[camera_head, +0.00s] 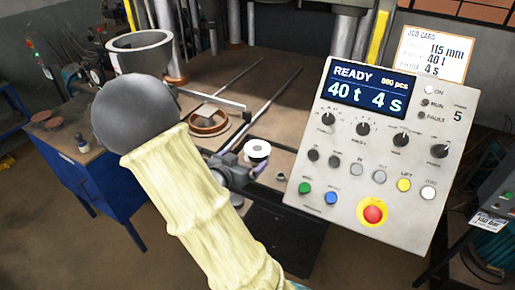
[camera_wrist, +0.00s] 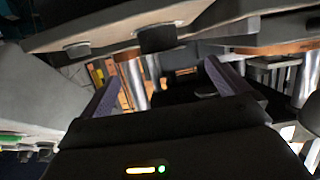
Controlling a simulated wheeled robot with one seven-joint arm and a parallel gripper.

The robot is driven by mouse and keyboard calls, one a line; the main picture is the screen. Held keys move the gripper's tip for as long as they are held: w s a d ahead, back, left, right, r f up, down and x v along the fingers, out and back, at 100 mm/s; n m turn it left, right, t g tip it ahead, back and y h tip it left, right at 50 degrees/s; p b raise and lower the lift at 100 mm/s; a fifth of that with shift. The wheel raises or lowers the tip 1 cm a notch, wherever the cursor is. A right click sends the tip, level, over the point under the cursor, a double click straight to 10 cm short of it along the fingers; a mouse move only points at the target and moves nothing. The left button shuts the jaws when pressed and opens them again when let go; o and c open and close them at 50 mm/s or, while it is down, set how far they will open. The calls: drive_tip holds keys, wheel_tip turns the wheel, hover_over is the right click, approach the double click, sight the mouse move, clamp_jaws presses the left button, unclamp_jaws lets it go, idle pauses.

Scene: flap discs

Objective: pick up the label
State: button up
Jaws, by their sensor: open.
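My gripper (camera_wrist: 162,78) shows in the wrist view with its two purple-grey fingers wide apart and nothing held between them. A small white round piece with a dark centre (camera_head: 258,150) sits near the front edge of the press table, just right of my arm. I cannot tell whether it is the label. No other thing in either view is clearly the label.
A tilted control panel (camera_head: 375,150) reading READY stands at the right, with a job card (camera_head: 432,53) behind it. The press table (camera_head: 272,88) carries a brown ring (camera_head: 208,123) and long rods. A blue cabinet (camera_head: 105,190) stands left. Press columns (camera_wrist: 136,85) rise beyond the fingers.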

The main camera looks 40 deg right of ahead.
sight(257, 148)
drive_tip(key=shift+x, duration=2.35)
drive_tip(key=p+x, duration=0.2)
drive_tip(key=x, duration=0.3)
drive_tip(key=shift+w+d, duration=0.1)
drive_tip(key=shift+w, duration=0.15)
drive_tip(key=shift+c, duration=0.4)
drive_tip(key=c, duration=0.9)
drive_tip(key=shift+c, duration=0.3)
